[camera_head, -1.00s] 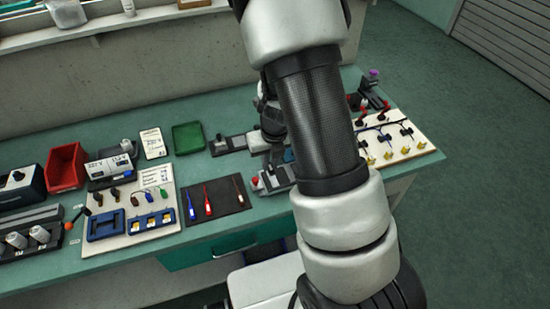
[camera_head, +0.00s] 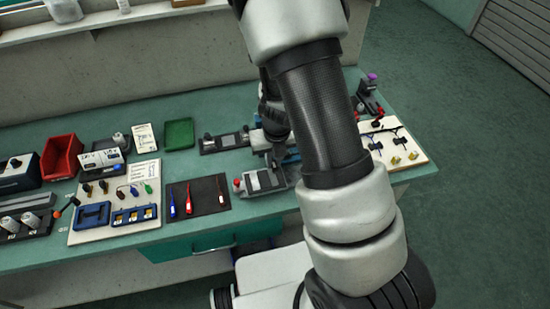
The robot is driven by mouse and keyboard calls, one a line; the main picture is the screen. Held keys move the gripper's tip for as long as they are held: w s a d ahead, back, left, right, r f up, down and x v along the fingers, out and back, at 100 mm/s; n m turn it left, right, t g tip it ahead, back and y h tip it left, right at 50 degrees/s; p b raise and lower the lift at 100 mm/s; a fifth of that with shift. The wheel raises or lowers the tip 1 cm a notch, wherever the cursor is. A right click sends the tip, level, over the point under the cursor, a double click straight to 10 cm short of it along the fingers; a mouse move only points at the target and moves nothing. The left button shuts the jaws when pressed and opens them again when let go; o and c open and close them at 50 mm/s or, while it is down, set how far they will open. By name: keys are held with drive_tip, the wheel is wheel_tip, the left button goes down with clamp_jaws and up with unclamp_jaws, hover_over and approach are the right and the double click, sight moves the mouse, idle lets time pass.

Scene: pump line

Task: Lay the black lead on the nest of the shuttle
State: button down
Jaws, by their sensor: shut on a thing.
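My gripper (camera_head: 279,157) is at the middle of the bench, mostly hidden behind my arm. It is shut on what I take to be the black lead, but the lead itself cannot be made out. Just below it in the picture is a grey fixture with a dark top and a red knob (camera_head: 262,181). It looks like the shuttle, and its right end is close to my arm. Its nest is too small to make out. The gripper appears over or just behind this fixture; I cannot tell whether it touches.
A dark mat (camera_head: 180,186) left of the fixture holds a blue, a red and a brownish lead. Behind stand a grey slide unit (camera_head: 224,142) and a green tray (camera_head: 180,134). A white board with yellow parts (camera_head: 420,146) is at right. A red bin (camera_head: 63,157) is at left.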

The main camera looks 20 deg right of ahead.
drive_tip(key=b, duration=0.4)
hover_over(273, 179)
drive_tip(key=shift+s+f, duration=0.15)
drive_tip(key=shift+f, duration=0.9)
drive_tip(key=shift+s+f, duration=0.1)
drive_tip(key=shift+f, duration=0.95)
drive_tip(key=shift+f+b, duration=0.45)
drive_tip(key=shift+f, duration=0.1)
drive_tip(key=shift+f, duration=0.5)
drive_tip(key=shift+s+f, duration=0.2)
drive_tip(key=shift+f, duration=0.05)
